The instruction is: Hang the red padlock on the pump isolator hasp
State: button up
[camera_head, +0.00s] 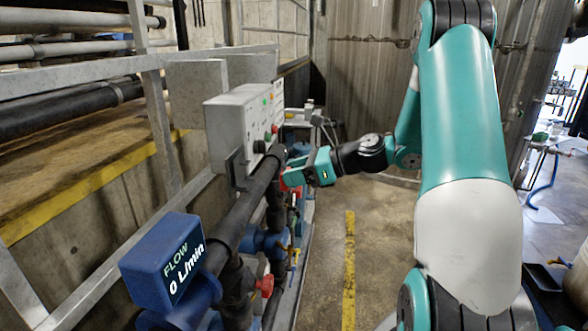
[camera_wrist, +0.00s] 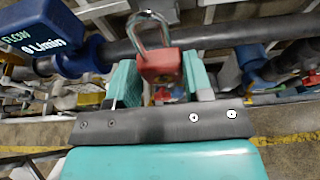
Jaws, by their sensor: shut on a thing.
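My gripper (camera_wrist: 160,78) is shut on the red padlock (camera_wrist: 161,68) in the wrist view. The padlock's body sits between the two teal fingers, and its silver shackle points up and away from them. I cannot tell whether the shackle is open. In the head view my gripper (camera_head: 290,176) is beside the dark pipe, below and to the right of the grey control box (camera_head: 237,127). The padlock is mostly hidden there; a little red shows under the fingers. I cannot make out the pump isolator hasp in either view.
A red valve handle (camera_head: 265,286) and blue fittings are below. Grey railings (camera_head: 155,110) stand at left. The floor (camera_head: 385,235) right of the pipe is clear.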

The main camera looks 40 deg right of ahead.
jog(key=p, duration=0.2)
send_near(240, 173)
jog(key=shift+w+a+f, duration=0.25)
jog(key=shift+w+f, duration=0.1)
jog(key=shift+f, duration=0.15)
jog(key=shift+w+a+f, duration=0.3)
jog(key=shift+w+f, duration=0.05)
jog(key=shift+f, duration=0.15)
jog(key=shift+p, duration=1.05)
dwell(0.7)
jog(key=shift+w+a+p, duration=0.45)
jog(key=shift+w+a, duration=0.15)
jog(key=shift+w, duration=0.2)
jog(key=shift+w+a+p, duration=0.4)
jog(key=shift+w+a, duration=0.25)
jog(key=shift+w, duration=0.2)
dwell(0.8)
jog(key=shift+f, duration=0.2)
dwell(0.5)
jog(key=o, duration=0.9)
jog(key=shift+c, duration=0.3)
